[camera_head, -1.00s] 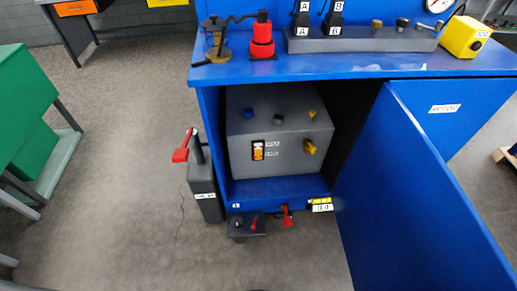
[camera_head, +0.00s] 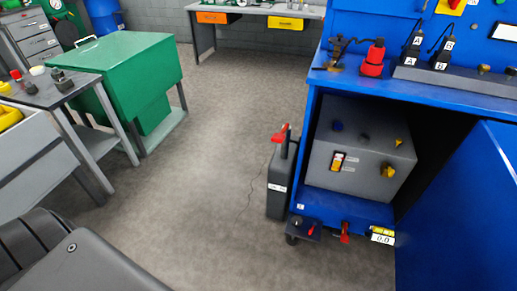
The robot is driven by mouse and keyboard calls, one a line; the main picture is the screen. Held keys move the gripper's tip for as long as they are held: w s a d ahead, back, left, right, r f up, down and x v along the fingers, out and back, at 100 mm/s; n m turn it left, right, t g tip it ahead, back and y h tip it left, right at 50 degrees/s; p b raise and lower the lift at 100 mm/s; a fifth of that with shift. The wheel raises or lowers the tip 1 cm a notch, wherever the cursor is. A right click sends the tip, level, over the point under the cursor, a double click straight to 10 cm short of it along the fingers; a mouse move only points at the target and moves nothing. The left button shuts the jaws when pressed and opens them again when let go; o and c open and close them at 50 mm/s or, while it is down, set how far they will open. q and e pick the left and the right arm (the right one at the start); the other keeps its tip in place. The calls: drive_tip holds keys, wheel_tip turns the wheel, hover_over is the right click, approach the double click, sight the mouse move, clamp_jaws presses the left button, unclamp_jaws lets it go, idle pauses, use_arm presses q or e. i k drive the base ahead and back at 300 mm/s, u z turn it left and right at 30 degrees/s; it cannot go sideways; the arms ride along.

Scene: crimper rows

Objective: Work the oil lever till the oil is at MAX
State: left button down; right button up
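A dark grey canister-like unit (camera_head: 279,196) stands on the floor against the left side of the blue cabinet (camera_head: 310,110). A red handle (camera_head: 281,134) on a dark post sticks up from its top; its small label is too small to read. Inside the open cabinet is a grey tank (camera_head: 352,185) with a small orange and white sight gauge (camera_head: 338,162) on its front. I cannot read its level or marks. A smaller red lever (camera_head: 345,232) is at the cabinet's bottom edge. I cannot tell which is the oil lever. Neither gripper is in view.
The blue cabinet door (camera_head: 460,215) stands open at the right. A small digital display (camera_head: 382,238) is at the cabinet's lower edge. A green bin (camera_head: 125,75) and a grey table (camera_head: 55,92) stand at the left. The floor (camera_head: 205,165) between them and the cabinet is clear.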

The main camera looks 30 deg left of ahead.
sight(280, 137)
drive_tip(key=k, duration=0.65)
drive_tip(key=u, duration=0.5)
drive_tip(key=i, duration=0.55)
drive_tip(key=u, duration=0.6)
drive_tip(key=i, duration=0.9)
drive_tip(key=z, duration=0.65)
drive_tip(key=i, duration=0.6)
drive_tip(key=z, duration=0.6)
